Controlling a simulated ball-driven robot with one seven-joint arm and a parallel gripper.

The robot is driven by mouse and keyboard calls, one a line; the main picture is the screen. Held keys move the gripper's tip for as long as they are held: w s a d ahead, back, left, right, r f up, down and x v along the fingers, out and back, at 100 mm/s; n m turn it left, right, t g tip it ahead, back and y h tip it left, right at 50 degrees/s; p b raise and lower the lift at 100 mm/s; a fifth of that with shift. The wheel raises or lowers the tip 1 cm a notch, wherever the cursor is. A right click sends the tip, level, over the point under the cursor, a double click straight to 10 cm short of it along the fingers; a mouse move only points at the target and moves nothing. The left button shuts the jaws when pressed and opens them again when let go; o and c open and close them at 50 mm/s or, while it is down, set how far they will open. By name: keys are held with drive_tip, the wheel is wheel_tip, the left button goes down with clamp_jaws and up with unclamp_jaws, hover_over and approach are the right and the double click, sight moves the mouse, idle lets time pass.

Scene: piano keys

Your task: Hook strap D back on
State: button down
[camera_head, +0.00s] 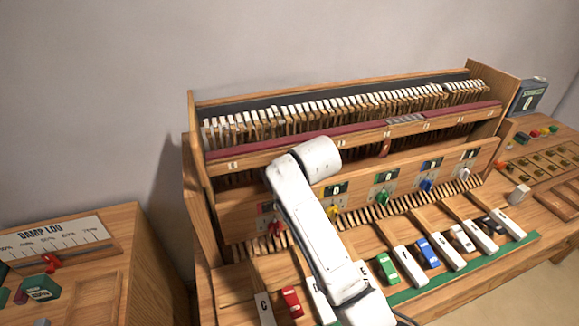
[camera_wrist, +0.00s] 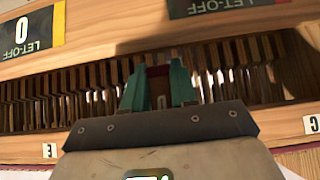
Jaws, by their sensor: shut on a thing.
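My gripper (camera_wrist: 158,88) has two teal fingers and is shut on a small dark red piece with a tan lower part (camera_wrist: 158,92). This piece looks like strap D, but no letter shows on it. The fingers are in front of a dark slot with a row of upright wooden parts (camera_wrist: 75,100). In the head view, my arm hides the fingers and the held piece.
LET-OFF plates (camera_wrist: 35,32) show above the slot in the wrist view. In the head view, a dark red rail (camera_head: 340,131) crosses the piano, coloured knobs (camera_head: 383,198) sit below, and key blocks (camera_head: 408,265) stand in front. A damp log cabinet (camera_head: 110,270) is at left.

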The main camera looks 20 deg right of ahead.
drive_tip(key=shift+s+g, duration=0.15)
drive_tip(key=shift+g, duration=0.25)
drive_tip(key=c, duration=1)
unclamp_jaws()
drive_tip(key=shift+o, duration=0.2)
drive_tip(key=b+v, duration=0.2)
drive_tip(key=v, duration=0.8)
drive_tip(key=shift+s+r, duration=0.25)
drive_tip(key=shift+r, duration=0.05)
drive_tip(key=shift+f, duration=0.1)
